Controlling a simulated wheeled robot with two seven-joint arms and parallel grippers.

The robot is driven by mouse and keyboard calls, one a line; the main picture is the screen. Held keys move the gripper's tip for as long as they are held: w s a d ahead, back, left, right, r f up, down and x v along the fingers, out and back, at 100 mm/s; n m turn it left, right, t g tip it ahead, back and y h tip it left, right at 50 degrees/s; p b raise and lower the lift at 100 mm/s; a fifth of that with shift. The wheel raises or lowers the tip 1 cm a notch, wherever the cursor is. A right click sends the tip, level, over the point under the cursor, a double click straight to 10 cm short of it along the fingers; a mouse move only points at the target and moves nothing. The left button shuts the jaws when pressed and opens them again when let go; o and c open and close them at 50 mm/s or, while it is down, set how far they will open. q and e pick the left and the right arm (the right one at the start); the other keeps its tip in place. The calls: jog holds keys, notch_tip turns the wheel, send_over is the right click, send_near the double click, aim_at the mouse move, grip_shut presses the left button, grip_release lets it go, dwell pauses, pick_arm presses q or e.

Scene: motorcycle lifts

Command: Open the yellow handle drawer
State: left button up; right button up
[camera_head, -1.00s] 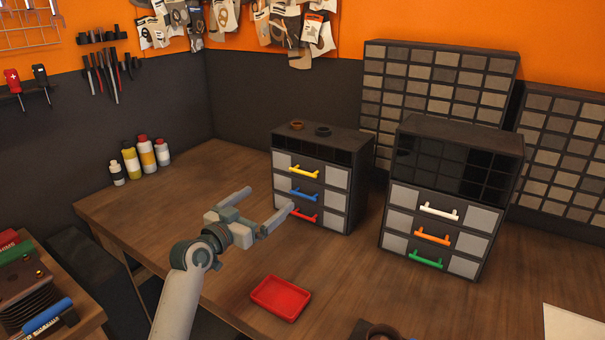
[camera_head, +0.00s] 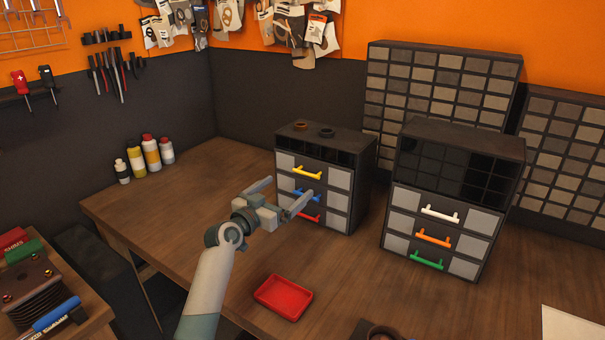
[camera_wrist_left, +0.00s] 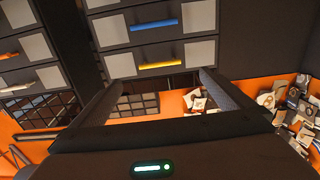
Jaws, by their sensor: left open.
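The yellow handle (camera_head: 307,173) is on the top drawer of the small dark cabinet (camera_head: 362,185), and the drawer is shut. My left gripper (camera_head: 288,189) is open and empty in front of this cabinet. One finger overlaps the drawer fronts near the blue handle in the head view. In the left wrist view, which is upside down, the yellow handle (camera_wrist_left: 160,65) lies between the two spread fingers of the gripper (camera_wrist_left: 158,84), beyond their tips. I see no contact with it. My right gripper is not in view.
Below the yellow handle are a blue handle (camera_head: 300,195) and a red handle (camera_head: 308,216). A second cabinet (camera_head: 455,165) with white, orange and green handles stands to the right. A red tray (camera_head: 284,297) lies in front. Several bottles (camera_head: 150,154) stand at the back left.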

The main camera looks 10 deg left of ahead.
aim_at(305, 174)
pick_arm(q)
jog(key=p+x, duration=0.1)
jog(key=x, duration=0.6)
jog(key=shift+x, duration=1.25)
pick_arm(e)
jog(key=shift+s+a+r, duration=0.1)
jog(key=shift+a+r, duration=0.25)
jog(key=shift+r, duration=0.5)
